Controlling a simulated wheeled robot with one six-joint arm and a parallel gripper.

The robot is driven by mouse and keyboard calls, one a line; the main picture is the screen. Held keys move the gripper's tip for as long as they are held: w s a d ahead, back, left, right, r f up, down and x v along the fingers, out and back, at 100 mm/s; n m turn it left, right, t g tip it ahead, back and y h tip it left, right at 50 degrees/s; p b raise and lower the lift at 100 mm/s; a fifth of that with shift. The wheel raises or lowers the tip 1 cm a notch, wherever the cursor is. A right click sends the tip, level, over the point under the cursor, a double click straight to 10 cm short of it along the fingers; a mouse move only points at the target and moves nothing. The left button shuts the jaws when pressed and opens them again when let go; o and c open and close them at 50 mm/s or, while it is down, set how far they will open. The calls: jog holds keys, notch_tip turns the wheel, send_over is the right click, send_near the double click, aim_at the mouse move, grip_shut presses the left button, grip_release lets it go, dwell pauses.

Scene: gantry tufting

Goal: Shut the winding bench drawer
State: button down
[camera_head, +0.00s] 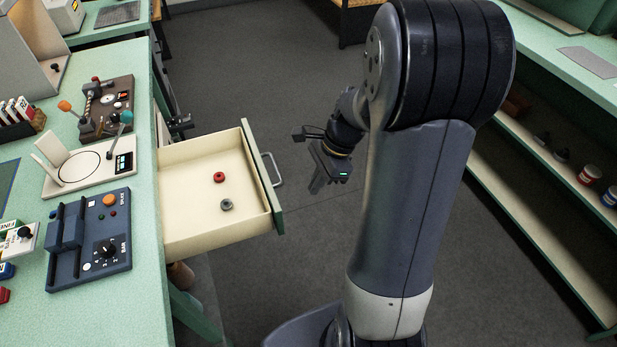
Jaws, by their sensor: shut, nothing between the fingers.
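The winding bench drawer (192,226) stands pulled out of the right side of the green-topped bench (140,255). It has a cream inside, a green front and a grey bar handle (271,169) on its outer face. A red ring-like piece (219,177) and a grey one (227,204) lie on its floor. My gripper (318,187) is to the right of the drawer front, apart from the handle, with its fingers shut and pointing down. Nothing shows between the fingers. My arm covers part of the floor to the right.
The bench top carries a dark blue control box (89,238), a cream dial device (92,165) and a brown winding device (104,107). Shelves (545,215) with small cans run along the right side. Grey floor (250,60) is clear beyond the drawer.

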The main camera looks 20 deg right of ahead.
aim_at(175, 242)
jog(key=a+f, duration=0.6)
jog(key=shift+a+f, duration=0.2)
jog(key=shift+a, duration=0.15)
jog(key=shift+a, duration=0.1)
jog(key=a+p, duration=0.6)
jog(key=a, duration=2.1)
jog(key=shift+a, duration=0.1)
jog(key=shift+r, duration=0.1)
jog(key=shift+w, duration=0.1)
